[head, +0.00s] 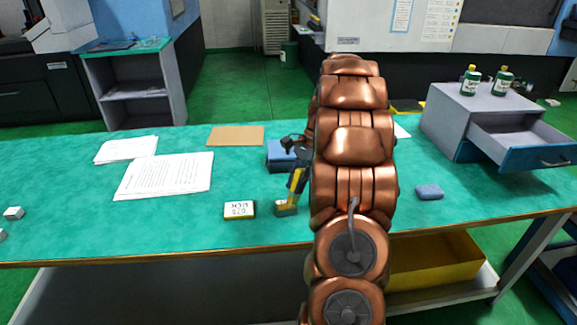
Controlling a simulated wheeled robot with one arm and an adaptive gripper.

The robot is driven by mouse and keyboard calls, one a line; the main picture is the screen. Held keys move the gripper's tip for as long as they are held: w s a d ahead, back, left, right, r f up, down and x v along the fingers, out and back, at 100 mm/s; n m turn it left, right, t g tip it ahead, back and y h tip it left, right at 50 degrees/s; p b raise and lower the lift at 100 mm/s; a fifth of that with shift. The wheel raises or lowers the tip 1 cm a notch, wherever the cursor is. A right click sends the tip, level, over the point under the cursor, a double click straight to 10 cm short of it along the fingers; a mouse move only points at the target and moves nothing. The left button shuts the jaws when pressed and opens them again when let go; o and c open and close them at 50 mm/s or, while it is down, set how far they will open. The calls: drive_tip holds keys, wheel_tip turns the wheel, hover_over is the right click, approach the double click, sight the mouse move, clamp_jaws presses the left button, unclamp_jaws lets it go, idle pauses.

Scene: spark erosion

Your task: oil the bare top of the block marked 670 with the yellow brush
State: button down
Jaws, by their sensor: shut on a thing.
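The block with a white face and dark lettering (239,209) sits near the front of the green table. The lettering appears upside down and seems to include 670. My gripper (296,152) is dark and shut on the yellow brush (295,183), right of and behind the block. The brush hangs tilted, its lower end down and to the left. My copper arm hides the table to the right.
A blue box (276,160) stands behind the brush. Papers (165,175) and a brown sheet (235,136) lie to the left. A blue sponge (429,192) and a grey cabinet (446,112) with an open drawer (541,158) stand right. The front left table is mostly clear.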

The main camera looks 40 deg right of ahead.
drive_tip(key=shift+s+d, duration=0.35)
drive_tip(key=shift+d, duration=0.25)
drive_tip(key=shift+b, duration=0.45)
drive_tip(key=shift+w+a+f, duration=0.35)
drive_tip(key=shift+a+f, duration=0.1)
drive_tip(key=shift+a, duration=0.25)
drive_tip(key=shift+w+a+p, duration=0.45)
drive_tip(key=shift+w+a, duration=0.1)
drive_tip(key=shift+a, duration=0.35)
drive_tip(key=shift+w+a+r, duration=0.1)
drive_tip(key=shift+w+a, duration=0.05)
drive_tip(key=shift+a, duration=0.1)
wheel_tip(320, 180, up, 8)
drive_tip(key=p, duration=0.4)
drive_tip(key=shift+f, duration=0.2)
